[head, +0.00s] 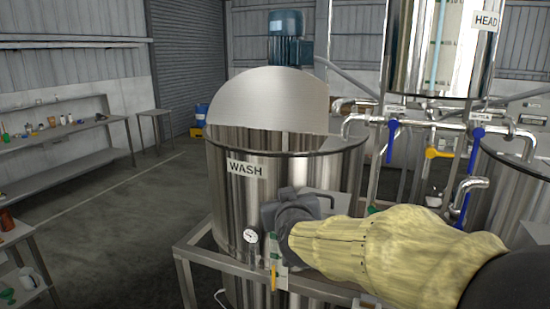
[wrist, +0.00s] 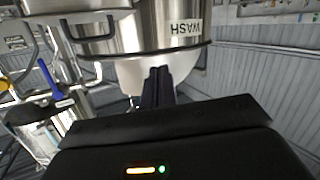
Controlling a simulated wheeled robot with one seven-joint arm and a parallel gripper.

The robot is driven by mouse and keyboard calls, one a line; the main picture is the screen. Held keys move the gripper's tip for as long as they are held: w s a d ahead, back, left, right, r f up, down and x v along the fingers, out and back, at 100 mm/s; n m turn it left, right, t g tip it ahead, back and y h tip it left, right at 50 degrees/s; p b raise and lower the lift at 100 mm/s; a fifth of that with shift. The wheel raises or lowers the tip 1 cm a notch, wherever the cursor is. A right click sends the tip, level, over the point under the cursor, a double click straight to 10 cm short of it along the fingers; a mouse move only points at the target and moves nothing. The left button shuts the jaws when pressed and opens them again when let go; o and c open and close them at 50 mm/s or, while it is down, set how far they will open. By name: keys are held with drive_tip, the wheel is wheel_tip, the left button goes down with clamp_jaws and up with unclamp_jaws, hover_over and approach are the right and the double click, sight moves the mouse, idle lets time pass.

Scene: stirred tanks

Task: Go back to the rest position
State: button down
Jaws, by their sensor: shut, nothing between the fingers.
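My gripper (wrist: 158,73) is shut and empty in the wrist view, its two dark fingers together. In the head view its dark grey body (head: 288,214) is in front of the steel tank labelled WASH (head: 225,205); the fingertips cannot be made out there. My arm, in a yellow sleeve, reaches in from the lower right. The WASH tank also shows upside down in the wrist view (wrist: 140,35). Its half-round lid (head: 268,100) stands raised. I cannot tell whether the gripper touches the tank.
A metal frame (head: 192,254) surrounds the tank's lower part. Pipes with blue-handled valves (head: 392,142) and a yellow-handled valve (head: 436,153) stand to the right, below a vessel labelled HEAD (head: 432,50). A bench with small items (head: 65,132) is at left. Open floor (head: 120,205) lies between.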

drive_tip(key=s+d+f+m+g, duration=0.1)
drive_tip(key=s+d+f+g, duration=0.35)
drive_tip(key=f, duration=0.45)
drive_tip(key=s+d+f+g, duration=0.3)
drive_tip(key=s+f, duration=0.2)
drive_tip(key=f, duration=0.4)
drive_tip(key=s+d+f+m+g+h, duration=0.2)
drive_tip(key=s+d+f+g, duration=0.3)
drive_tip(key=s+f, duration=0.4)
drive_tip(key=s+d, duration=0.1)
drive_tip(key=s, duration=0.2)
drive_tip(key=shift+s+b, duration=0.2)
drive_tip(key=shift+b, duration=0.1)
drive_tip(key=shift+g, duration=0.25)
